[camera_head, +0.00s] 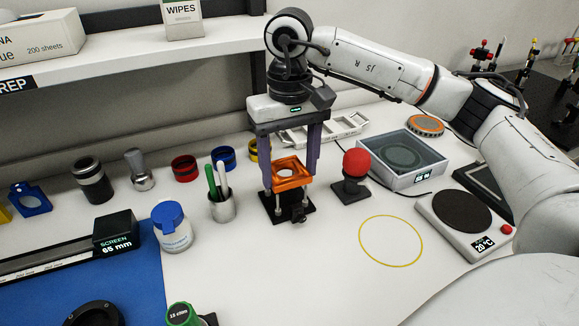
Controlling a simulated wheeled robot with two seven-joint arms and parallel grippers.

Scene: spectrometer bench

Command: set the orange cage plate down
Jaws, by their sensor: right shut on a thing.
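The orange cage plate (291,182) is a square frame with a large round hole. It lies roughly flat between the two long fingers of my right gripper (291,171), which is shut on it. Directly below it in the picture is a black base (290,214) with short metal posts. I cannot tell whether the plate touches the posts. My left gripper is not in view.
A red ball-topped stand (356,163) stands close right of the held plate, and a pen cup (221,206) stands to the left. A yellow ring outline (391,264) marks bare bench. A hotplate (463,236) and a grey glass-topped box (420,178) stand further right.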

